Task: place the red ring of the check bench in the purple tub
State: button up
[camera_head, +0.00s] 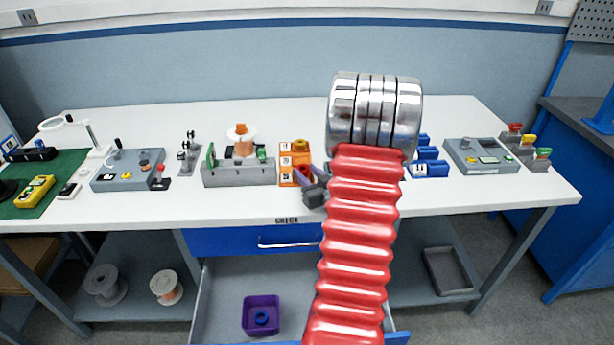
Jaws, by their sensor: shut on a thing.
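My gripper (304,173) is small in the view, beside the orange ring holder (286,179) on the CHECK part of the bench. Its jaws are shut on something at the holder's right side. A small reddish patch shows between the fingers, which fits the red ring, but its outline is mostly hidden by the gripper and my red arm. The purple tub (247,322) stands in the open drawer below the bench, with a blue ring (262,318) inside it.
The open drawer (225,287) is otherwise bare left of my arm. A grey winding stand (238,173) with a copper spool is left of the holder. Blue blocks (430,168) and a grey meter box (480,155) are to the right. My arm hides the bench's middle.

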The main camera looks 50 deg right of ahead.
jog(key=shift+f, duration=0.45)
jog(key=shift+f, duration=0.2)
jog(key=o, duration=1.1)
jog(key=shift+a, duration=0.1)
jog(key=v, duration=1.3)
jog(key=shift+s+a, duration=0.15)
jog(key=shift+s, duration=0.25)
